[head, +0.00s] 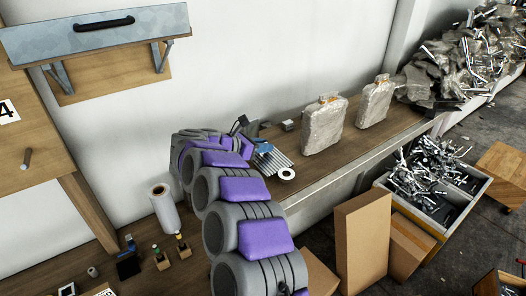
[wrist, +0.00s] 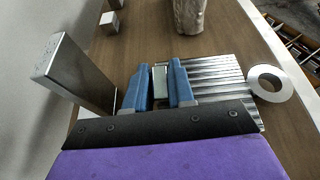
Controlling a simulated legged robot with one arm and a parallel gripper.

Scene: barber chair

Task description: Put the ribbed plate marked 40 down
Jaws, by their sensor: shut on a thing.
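The ribbed metal plate (head: 274,161) is at my gripper (head: 262,149), over the wooden bench (head: 310,166). In the wrist view the plate (wrist: 217,72) extends to the right of the blue jaws of my gripper (wrist: 160,86). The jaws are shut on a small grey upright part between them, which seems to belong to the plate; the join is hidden. The ribs lie roughly flat. I cannot tell whether the plate touches the bench. I cannot read a 40 on it.
A pale ring (wrist: 268,83) lies at the plate's right end. A tall metal block (wrist: 75,73) stands left of the jaws, and a small block (wrist: 110,22) farther back. Two wrapped containers, one nearer (head: 323,125) and one farther (head: 374,101), stand along the bench.

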